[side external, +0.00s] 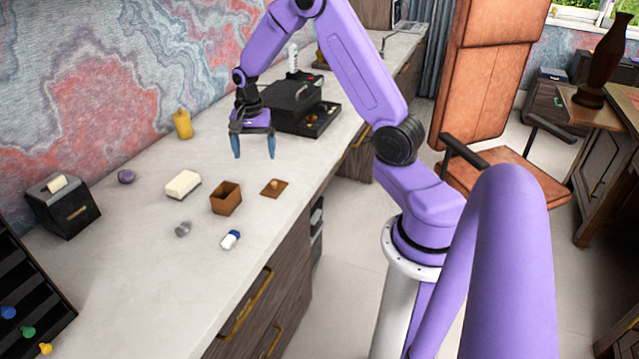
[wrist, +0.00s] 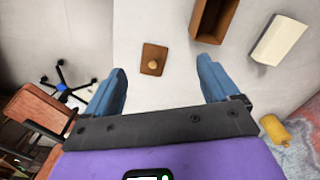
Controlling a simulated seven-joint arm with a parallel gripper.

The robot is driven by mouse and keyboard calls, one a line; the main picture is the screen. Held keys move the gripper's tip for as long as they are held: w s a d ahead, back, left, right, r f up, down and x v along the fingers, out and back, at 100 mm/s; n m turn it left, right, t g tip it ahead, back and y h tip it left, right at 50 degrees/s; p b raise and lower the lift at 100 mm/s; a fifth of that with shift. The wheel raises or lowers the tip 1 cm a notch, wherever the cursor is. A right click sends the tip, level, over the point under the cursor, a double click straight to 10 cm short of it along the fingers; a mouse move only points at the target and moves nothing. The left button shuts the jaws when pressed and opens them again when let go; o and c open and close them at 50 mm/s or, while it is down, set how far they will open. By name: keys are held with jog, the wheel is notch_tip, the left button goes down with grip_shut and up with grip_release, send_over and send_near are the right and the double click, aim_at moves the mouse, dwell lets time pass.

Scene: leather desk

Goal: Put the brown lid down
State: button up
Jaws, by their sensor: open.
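The brown lid (side external: 274,187) is a flat square with a small gold knob, lying flat on the desk, knob up. It also shows in the wrist view (wrist: 148,66). The open brown box (side external: 226,198) stands just left of the lid, apart from it; part of it shows in the wrist view (wrist: 205,22). My gripper (side external: 254,150) is open and empty above the desk, back from the lid. In the wrist view its two blue fingers (wrist: 160,90) are spread wide, with the lid seen between and beyond them.
A yellow bottle (side external: 182,123) stands near the wall. A black case (side external: 292,98) stands behind my gripper. The desk's front edge runs close to the lid.

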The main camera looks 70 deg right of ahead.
jog(key=s+a+r+n, duration=0.4)
jog(key=s+a+n, duration=0.15)
jog(key=a, duration=0.35)
jog(key=s+a+r+n, duration=0.4)
jog(key=s+a+n, duration=0.15)
jog(key=a, duration=0.35)
jog(key=s+a+r+n, duration=0.1)
jog(key=s+n, duration=0.6)
jog(key=s, duration=0.3)
jog(key=s+a+r+n, duration=0.1)
jog(key=s+a+n, duration=0.1)
jog(key=s+n, duration=0.6)
jog(key=shift+s+a+r, duration=0.3)
jog(key=shift+s+r, duration=0.05)
jog(key=shift+s, duration=0.5)
